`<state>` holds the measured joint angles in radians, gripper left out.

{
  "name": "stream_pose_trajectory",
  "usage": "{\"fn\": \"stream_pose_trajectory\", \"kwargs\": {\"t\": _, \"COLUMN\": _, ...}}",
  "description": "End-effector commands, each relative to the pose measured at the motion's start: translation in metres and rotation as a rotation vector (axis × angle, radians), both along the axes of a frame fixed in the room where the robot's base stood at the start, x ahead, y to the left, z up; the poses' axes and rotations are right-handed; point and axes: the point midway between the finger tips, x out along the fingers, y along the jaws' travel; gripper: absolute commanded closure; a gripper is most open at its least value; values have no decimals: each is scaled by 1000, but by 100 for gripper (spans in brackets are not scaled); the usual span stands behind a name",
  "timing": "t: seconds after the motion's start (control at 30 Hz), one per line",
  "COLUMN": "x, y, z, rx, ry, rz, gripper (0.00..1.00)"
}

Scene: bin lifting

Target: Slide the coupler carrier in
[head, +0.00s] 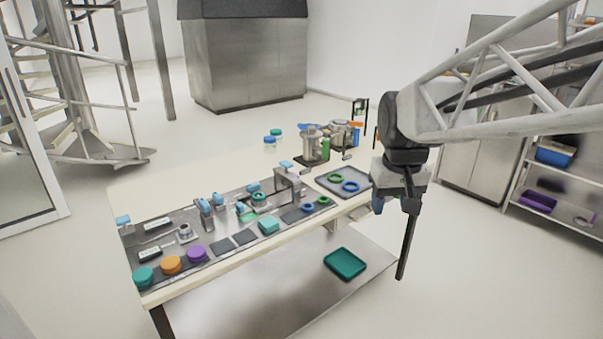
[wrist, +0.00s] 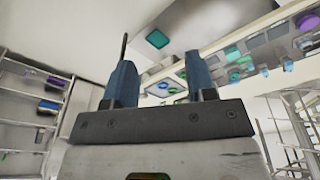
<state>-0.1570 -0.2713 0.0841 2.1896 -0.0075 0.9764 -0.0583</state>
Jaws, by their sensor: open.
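My gripper (head: 379,204) hangs off the right end of the workbench, clear of everything on it. In the wrist view its two blue fingers (wrist: 160,72) stand apart with nothing between them. I cannot tell for certain which piece is the coupler carrier. A small green piece (head: 246,212) lies at the middle of the bench, beside a teal ring-shaped part (head: 258,197). A grey metal bracket (head: 288,182) stands just right of them. Whether the green piece is inside any slot is too small to tell.
A grey tray (head: 330,188) holds green and blue rings at the bench's right end. Colored round caps (head: 171,264) line the front left edge. Jars and pots (head: 313,140) stand behind. A teal tray (head: 345,263) lies on the lower shelf. The bench's back left is clear.

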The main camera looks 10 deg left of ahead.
Motion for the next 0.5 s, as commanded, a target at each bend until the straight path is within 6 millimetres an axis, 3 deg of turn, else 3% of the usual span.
{"fn": "stream_pose_trajectory", "kwargs": {"t": 0.5, "x": 115, "y": 78, "z": -6, "rx": -12, "ry": 37, "rz": 135, "gripper": 49}}
